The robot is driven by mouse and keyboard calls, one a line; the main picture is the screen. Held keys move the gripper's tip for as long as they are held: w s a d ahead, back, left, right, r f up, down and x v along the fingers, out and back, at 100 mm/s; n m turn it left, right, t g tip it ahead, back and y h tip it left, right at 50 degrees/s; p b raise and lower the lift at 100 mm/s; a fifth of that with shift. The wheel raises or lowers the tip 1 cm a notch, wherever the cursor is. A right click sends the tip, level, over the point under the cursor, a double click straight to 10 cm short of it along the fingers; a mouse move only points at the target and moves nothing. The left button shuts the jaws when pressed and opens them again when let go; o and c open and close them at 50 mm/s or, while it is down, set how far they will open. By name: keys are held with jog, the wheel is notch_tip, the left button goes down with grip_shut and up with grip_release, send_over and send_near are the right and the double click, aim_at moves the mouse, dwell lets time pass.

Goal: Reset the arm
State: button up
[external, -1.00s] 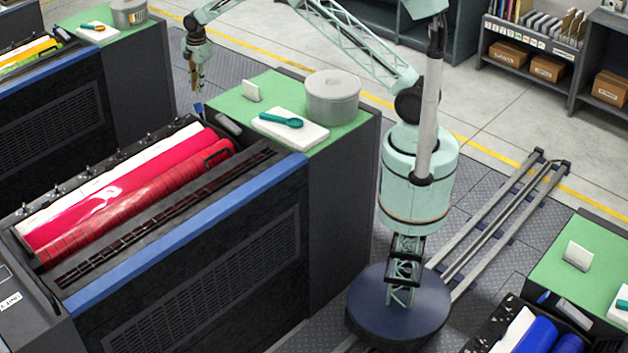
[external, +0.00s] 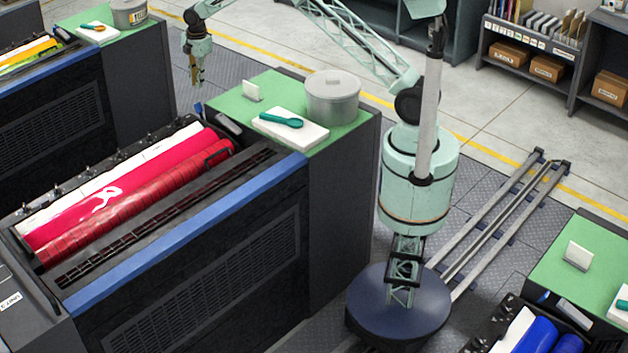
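My gripper (external: 196,76) hangs pointing down from the end of my arm, at the upper left. It is in the air beyond the far left corner of the green-topped cabinet (external: 237,92). It is too small to tell whether the fingers are open or shut, and I see nothing clearly held. My arm reaches left from my mint-green column, which stands on a round dark base on the rail (external: 505,218).
A grey lidded pot (external: 333,98), a white pad (external: 304,134) with a teal spatula (external: 281,122), and a small white block (external: 252,91) are on the green top. The ink unit with red rollers (external: 140,198) is at the left. Shelves with boxes (external: 547,68) stand at the back right.

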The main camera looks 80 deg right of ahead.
jog(key=shift+r, duration=0.1)
jog(key=s+a+r+m+t+b, duration=0.1)
jog(key=s+a+r+m+b, duration=0.15)
jog(key=s+a+r, duration=0.5)
jog(key=s+a+r+m+b, duration=0.25)
jog(key=s+r, duration=0.65)
jog(key=s, duration=0.5)
jog(key=s+a+r+m+t+b, duration=0.1)
jog(key=s+a+r+b, duration=0.3)
jog(key=s+r, duration=0.55)
jog(key=s+a+f+m+b, duration=0.1)
jog(key=s+a+m, duration=0.15)
jog(key=s, duration=0.85)
jog(key=s+a+f+m+b, duration=0.15)
jog(key=s+a, duration=0.25)
jog(key=s, duration=0.8)
jog(key=s+a+f+m+b, duration=0.1)
jog(key=s+f, duration=0.2)
jog(key=s, duration=0.6)
jog(key=s+a+f+m+b, duration=0.1)
jog(key=s+f, duration=0.3)
jog(key=s, duration=0.5)
jog(key=shift+f+t+y+b, duration=0.3)
jog(key=shift+t+b, duration=0.1)
jog(key=shift+b, duration=0.25)
jog(key=shift+r, duration=0.1)
